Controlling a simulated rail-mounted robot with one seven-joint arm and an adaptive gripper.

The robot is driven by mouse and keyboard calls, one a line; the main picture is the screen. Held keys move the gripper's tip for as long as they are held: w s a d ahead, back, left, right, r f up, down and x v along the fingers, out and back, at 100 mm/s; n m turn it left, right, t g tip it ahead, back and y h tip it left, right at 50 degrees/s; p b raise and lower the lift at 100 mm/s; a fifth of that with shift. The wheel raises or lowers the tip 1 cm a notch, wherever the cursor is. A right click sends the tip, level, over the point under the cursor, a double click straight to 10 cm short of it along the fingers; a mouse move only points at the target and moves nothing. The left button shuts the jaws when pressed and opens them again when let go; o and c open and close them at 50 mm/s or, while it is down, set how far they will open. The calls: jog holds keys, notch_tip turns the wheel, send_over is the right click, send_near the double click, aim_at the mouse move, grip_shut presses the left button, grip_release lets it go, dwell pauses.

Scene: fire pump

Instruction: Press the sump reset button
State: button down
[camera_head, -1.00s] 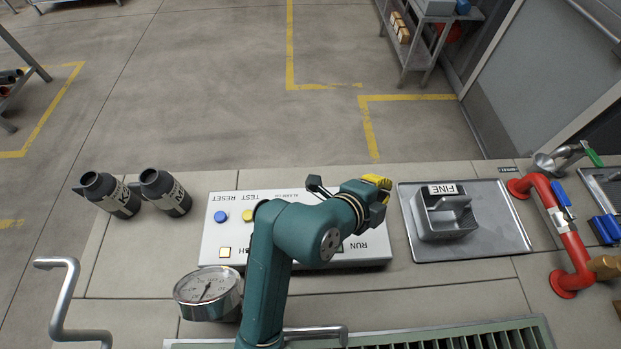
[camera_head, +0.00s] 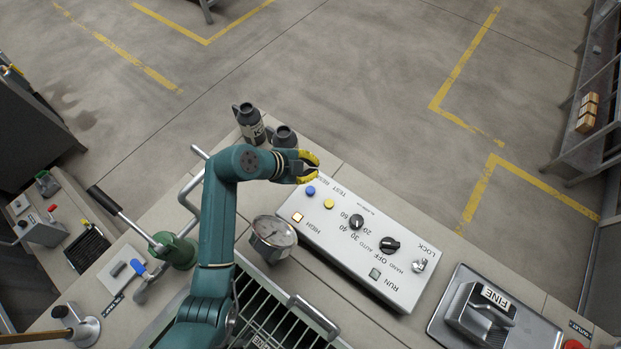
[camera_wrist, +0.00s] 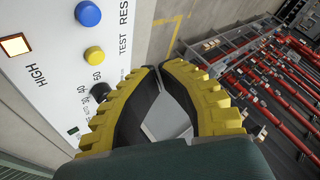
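The blue button (camera_head: 310,190), beside the partly hidden RESET lettering, sits at the far-left end of the white control panel (camera_head: 345,262). In the wrist view the blue button (camera_wrist: 88,13) is at the upper left, beside "RES". No sump wording is readable. My gripper (camera_head: 316,165) is just above and beyond the blue button in the head view, apart from it. In the wrist view my yellow-and-black fingers (camera_wrist: 161,67) come together at the tips with nothing held, and the button lies to their left.
A yellow button (camera_head: 329,203), black knobs (camera_head: 390,245) and a square amber lamp (camera_head: 297,217) share the panel. A gauge (camera_head: 272,237) stands left of it. Two dark bottles (camera_head: 249,122) are behind my gripper. A FINE-marked block (camera_head: 480,309) sits at right.

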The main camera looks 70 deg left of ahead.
aim_at(312, 188)
jog(key=shift+f, duration=0.1)
notch_tip(312, 188, down, 9)
jog(key=b, duration=0.6)
jog(key=shift+b, duration=0.3)
dwell(1.0)
jog(key=shift+f+b, duration=0.25)
jog(key=shift+b, duration=0.15)
jog(key=shift+f+b, duration=0.55)
jog(key=shift+f, duration=0.05)
dwell(0.5)
jog(key=shift+r, duration=0.15)
jog(key=shift+r+p, duration=0.7)
jog(key=shift+r, duration=0.15)
jog(key=shift+r+p, duration=1.75)
jog(key=shift+r, duration=0.75)
